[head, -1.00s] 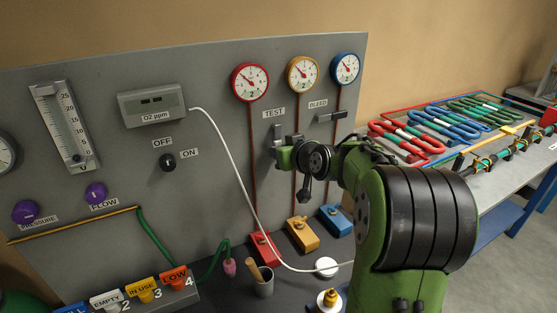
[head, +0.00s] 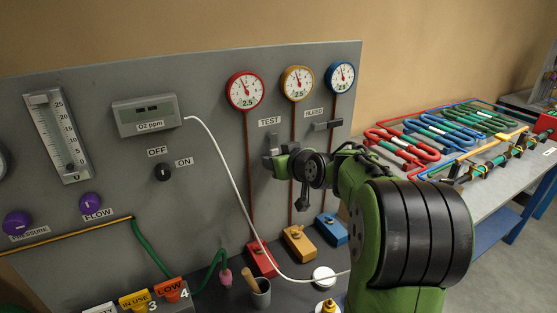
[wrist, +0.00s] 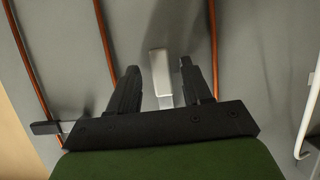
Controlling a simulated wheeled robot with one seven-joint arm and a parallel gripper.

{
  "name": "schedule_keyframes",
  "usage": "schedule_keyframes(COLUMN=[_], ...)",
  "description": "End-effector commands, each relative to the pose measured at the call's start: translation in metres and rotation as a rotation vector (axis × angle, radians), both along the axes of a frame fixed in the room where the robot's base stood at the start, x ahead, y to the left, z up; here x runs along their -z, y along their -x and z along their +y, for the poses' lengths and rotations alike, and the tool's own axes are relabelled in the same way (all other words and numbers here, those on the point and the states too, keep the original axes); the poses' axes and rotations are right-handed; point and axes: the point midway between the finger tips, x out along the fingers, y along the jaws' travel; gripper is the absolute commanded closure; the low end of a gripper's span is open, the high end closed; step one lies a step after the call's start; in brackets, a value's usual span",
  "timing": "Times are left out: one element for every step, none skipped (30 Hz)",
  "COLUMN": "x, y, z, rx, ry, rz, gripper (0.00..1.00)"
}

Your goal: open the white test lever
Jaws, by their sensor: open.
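The test lever (wrist: 160,68) is a pale, whitish-grey bar on the grey panel. In the wrist view it stands between the two black fingers of my gripper (wrist: 157,88), with a visible gap on each side. My gripper (head: 271,158) is open. In the head view it is at the panel just below the TEST label (head: 269,121), and the fingers and wrist partly hide the lever there.
A dark bleed lever (head: 328,125) sits just right of my gripper; it also shows in the wrist view (wrist: 45,128). Copper pipes (head: 250,180) run down from the red, yellow and blue gauges. A white cable (head: 228,170) hangs left of my gripper.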

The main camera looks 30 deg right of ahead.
Motion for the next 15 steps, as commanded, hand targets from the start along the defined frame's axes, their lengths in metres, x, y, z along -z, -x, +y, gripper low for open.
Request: schedule_keyframes(x=[0.000, 0.000, -0.001, -0.001, -0.002, -0.005, -0.008, -0.010, -0.014, -0.017, -0.021, -0.025, -0.029, -0.032, -0.037], y=[0.000, 0.000, 0.001, 0.002, 0.005, 0.010, 0.015, 0.021, 0.031, 0.039, 0.047, 0.058, 0.066, 0.074, 0.085], z=[0.000, 0.000, 0.000, 0.000, 0.000, 0.000, 0.000, 0.000, -0.001, -0.001, 0.000, 0.000, 0.000, 0.000, 0.000], rx=[-0.001, -0.001, 0.000, 0.000, 0.000, 0.001, 0.003, 0.003, 0.005, 0.004, 0.005, 0.005, 0.005, 0.005, 0.005], ry=[0.000, 0.000, -0.001, -0.001, -0.001, -0.001, 0.001, 0.000, 0.001, 0.001, 0.002, 0.002, 0.002, 0.002, 0.002], rz=[0.000, 0.000, -0.001, -0.001, -0.001, -0.002, -0.003, -0.003, -0.003, -0.003, -0.004, -0.004, -0.003, -0.004, -0.003], gripper=[0.51, 0.51, 0.51, 0.51, 0.51, 0.51, 0.51, 0.51, 0.51, 0.51, 0.51, 0.51, 0.51, 0.51, 0.51])
